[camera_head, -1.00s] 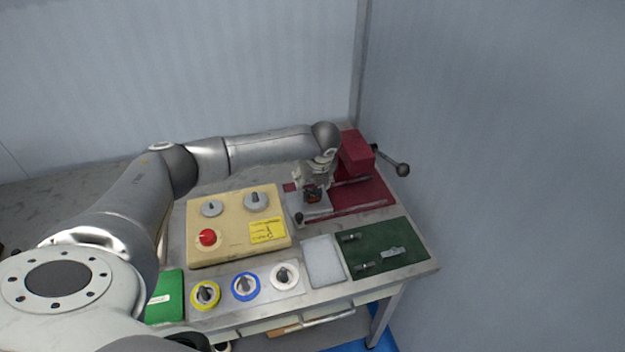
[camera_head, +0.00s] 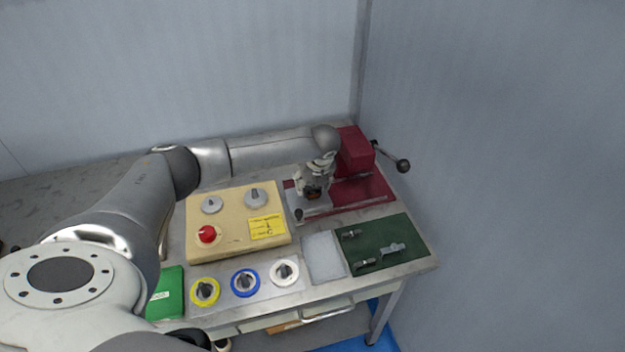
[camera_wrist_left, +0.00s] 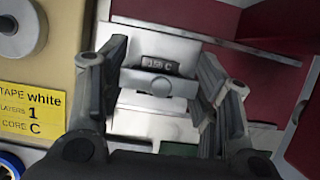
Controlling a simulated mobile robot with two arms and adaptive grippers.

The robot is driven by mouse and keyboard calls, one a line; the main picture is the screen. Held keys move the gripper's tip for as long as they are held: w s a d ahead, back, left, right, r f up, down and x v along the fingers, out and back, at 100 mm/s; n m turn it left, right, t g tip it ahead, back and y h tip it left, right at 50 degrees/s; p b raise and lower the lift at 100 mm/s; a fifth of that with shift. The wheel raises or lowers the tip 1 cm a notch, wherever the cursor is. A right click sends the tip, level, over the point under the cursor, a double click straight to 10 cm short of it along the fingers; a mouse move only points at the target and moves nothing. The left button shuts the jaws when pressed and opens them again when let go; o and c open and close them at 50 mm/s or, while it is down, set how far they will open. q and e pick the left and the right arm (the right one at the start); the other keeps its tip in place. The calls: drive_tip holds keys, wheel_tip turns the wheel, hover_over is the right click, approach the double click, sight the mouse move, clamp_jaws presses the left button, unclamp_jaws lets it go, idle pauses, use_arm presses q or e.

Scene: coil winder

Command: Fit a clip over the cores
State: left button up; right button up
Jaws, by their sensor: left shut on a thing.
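My left gripper (camera_head: 314,189) points down over a grey metal plate (camera_head: 300,206) in front of the red machine. In the left wrist view its two fingers (camera_wrist_left: 162,72) stand on either side of a grey metal part (camera_wrist_left: 160,84) with a dark label that seems to end in "C". The gripper is shut on this part. A small orange-brown thing (camera_head: 313,195) shows at the fingertips, perhaps the cores; the fingers largely hide it. Whether the grey part sits over it cannot be told. Grey clip-like pieces (camera_head: 391,249) lie on a green mat (camera_head: 408,262). My right gripper is not in view.
A red machine (camera_head: 353,152) with a black-knobbed lever (camera_head: 403,166) stands at the back right. A beige box (camera_head: 230,226) with a red knob and yellow note (camera_head: 267,229) is left of the plate. Tape rolls (camera_head: 245,283) and a pale tray (camera_head: 323,258) line the front.

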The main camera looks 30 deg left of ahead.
use_arm(q)
drive_tip(key=shift+f, duration=1.05)
drive_tip(key=shift+b, duration=0.3)
drive_tip(key=o, duration=0.8)
drive_tip(key=shift+c, duration=0.2)
drive_tip(key=v, duration=1.2)
